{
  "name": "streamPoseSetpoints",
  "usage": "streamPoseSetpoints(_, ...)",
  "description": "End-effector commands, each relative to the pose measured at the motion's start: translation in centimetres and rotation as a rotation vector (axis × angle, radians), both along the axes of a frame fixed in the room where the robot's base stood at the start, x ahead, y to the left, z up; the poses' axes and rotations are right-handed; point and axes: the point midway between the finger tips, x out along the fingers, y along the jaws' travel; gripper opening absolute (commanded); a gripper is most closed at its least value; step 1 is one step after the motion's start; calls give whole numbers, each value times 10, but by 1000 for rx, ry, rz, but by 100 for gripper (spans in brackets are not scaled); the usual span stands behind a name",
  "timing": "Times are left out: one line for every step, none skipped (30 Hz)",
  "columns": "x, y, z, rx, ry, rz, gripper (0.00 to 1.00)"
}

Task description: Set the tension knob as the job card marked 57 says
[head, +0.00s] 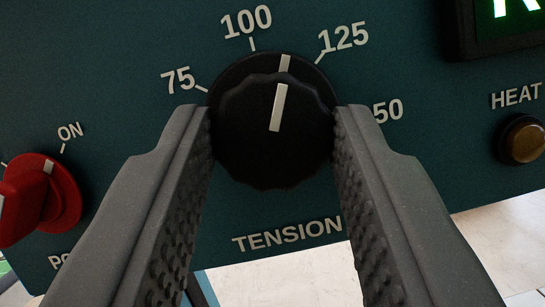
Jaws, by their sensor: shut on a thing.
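The black tension knob (268,150) is in the middle of the head view, on a dark green panel above the word TENSION. Its white pointer line points up and slightly right, about midway between the 100 and 125 marks. The marks 75, 100 and 125 show in full. A mark at the right reads "50", its start hidden by my right finger. My gripper (272,128) is shut on the knob, one ridged grey finger on each side. The job card marked 57 is not in view.
A red rotary switch (30,200) at the left has its white line towards ON; its label is mostly hidden. At the right are an amber lamp (524,139) labelled HEAT and part of a green-lit display (510,20). A pale floor shows below the panel.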

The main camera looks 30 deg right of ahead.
Motion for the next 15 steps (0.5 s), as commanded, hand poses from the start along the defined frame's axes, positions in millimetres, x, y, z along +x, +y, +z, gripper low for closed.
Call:
streamPoseSetpoints(1, 5, -2, 31, -28, 6, 11)
streamPoseSetpoints(1, 5, -1, 52, -45, 6, 11)
streamPoseSetpoints(1, 5, 0, 80, -65, 6, 11)
streamPoseSetpoints(1, 5, 0, 99, -78, 5, 11)
streamPoseSetpoints(1, 5, 0, 119, -92, 6, 11)
streamPoseSetpoints(1, 5, 1, 144, -110, 6, 11)
streamPoseSetpoints(1, 5, 1, 161, -123, 6, 11)
streamPoseSetpoints(1, 5, 2, 179, -136, 5, 11)
streamPoseSetpoints(1, 4, 3, 201, -152, 5, 11)
streamPoseSetpoints(1, 5, 3, 216, -162, 5, 11)
streamPoseSetpoints(2, 5, 2, 231, -172, 5, 11)
streamPoseSetpoints(2, 5, 2, 248, -183, 6, 11)
streamPoseSetpoints(2, 5, 2, 260, -191, 5, 11)
streamPoseSetpoints(2, 5, 2, 273, -199, 5, 11)
streamPoseSetpoints(2, 5, 2, 286, -209, 6, 11)
